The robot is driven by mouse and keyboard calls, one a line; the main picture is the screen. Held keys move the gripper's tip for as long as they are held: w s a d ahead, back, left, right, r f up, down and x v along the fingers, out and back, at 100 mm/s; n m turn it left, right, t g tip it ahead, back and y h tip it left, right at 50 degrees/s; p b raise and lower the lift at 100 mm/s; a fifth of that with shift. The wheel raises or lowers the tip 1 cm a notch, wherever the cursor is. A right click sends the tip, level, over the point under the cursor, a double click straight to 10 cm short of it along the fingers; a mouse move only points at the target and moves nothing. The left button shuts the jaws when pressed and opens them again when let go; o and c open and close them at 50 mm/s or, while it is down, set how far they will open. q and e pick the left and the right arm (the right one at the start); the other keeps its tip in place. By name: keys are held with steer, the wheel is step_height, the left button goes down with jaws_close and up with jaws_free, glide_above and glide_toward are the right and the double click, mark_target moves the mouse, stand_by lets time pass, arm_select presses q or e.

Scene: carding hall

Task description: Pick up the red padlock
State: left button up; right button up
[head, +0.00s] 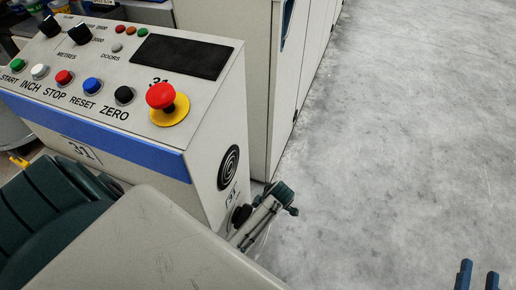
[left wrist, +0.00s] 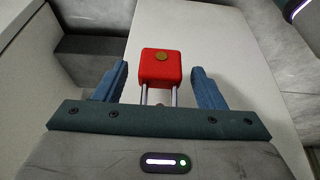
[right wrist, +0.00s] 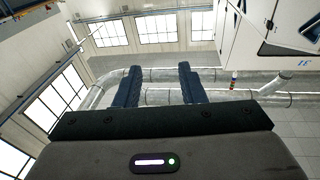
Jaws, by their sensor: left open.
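The red padlock (left wrist: 160,66) shows in the left wrist view, with a brass-coloured round spot on its body and two metal shackle legs toward my gripper. My left gripper (left wrist: 160,72) is open, with one blue finger on each side of the padlock and a visible gap on both sides. Neither finger appears to touch it. I cannot make out the padlock in the head view. My right gripper (head: 478,274) is at the lower right of the head view, over the floor. In the right wrist view its fingers (right wrist: 159,69) are apart with nothing between them.
A control console (head: 200,100) with several coloured buttons and a red mushroom button (head: 160,96) on a yellow base stands at the left. Pale cabinets (head: 285,80) stand behind it. The grey floor (head: 410,130) at the right is clear. A pale panel (left wrist: 205,40) lies behind the padlock.

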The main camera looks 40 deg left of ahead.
arm_select(q)
steer(key=c, duration=1.1)
